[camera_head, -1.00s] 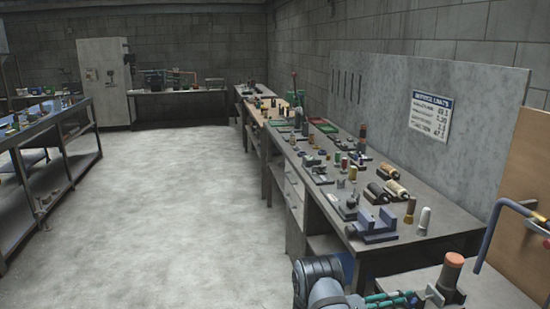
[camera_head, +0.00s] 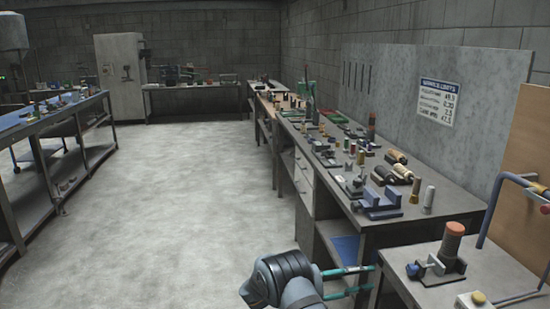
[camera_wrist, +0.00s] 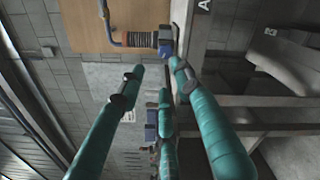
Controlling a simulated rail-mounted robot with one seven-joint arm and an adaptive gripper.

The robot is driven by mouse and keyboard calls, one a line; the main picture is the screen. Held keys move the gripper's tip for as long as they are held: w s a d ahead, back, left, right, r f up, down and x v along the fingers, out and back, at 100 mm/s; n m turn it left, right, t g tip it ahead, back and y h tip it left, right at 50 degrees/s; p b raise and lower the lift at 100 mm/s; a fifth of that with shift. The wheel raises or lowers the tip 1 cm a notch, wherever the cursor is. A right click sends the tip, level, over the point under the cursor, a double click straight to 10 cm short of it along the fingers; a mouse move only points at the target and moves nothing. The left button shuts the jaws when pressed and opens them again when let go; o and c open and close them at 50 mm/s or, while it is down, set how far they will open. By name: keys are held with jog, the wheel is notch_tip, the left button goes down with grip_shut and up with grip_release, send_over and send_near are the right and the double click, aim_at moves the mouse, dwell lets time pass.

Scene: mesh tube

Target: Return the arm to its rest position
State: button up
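My gripper (camera_head: 371,279) is at the lower middle of the head view, left of the near bench and apart from the fixture on it. Its teal fingers point right, toward the bench. In the wrist view the fingers of my gripper (camera_wrist: 156,78) are spread with nothing between them. A dark brown tube with an orange top (camera_head: 452,241) stands upright in a small clamp fixture (camera_head: 436,268) with a blue knob. In the wrist view the tube (camera_wrist: 138,39) appears sideways, beyond the fingertips, with a ribbed, coil-like side.
A long workbench (camera_head: 470,205) with vises, spools and small parts runs along the right wall. A bent blue pipe (camera_head: 491,212) rises at the near bench's right. Another bench (camera_head: 50,130) stands at left. The floor (camera_head: 180,200) between is clear.

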aim_at(408, 270)
jog(key=w+d, duration=0.1)
jog(key=d, duration=0.7)
jog(key=w+d+f, duration=0.1)
jog(key=d, duration=0.4)
jog(key=shift+w+d+f, duration=0.1)
jog(key=shift+w, duration=0.25)
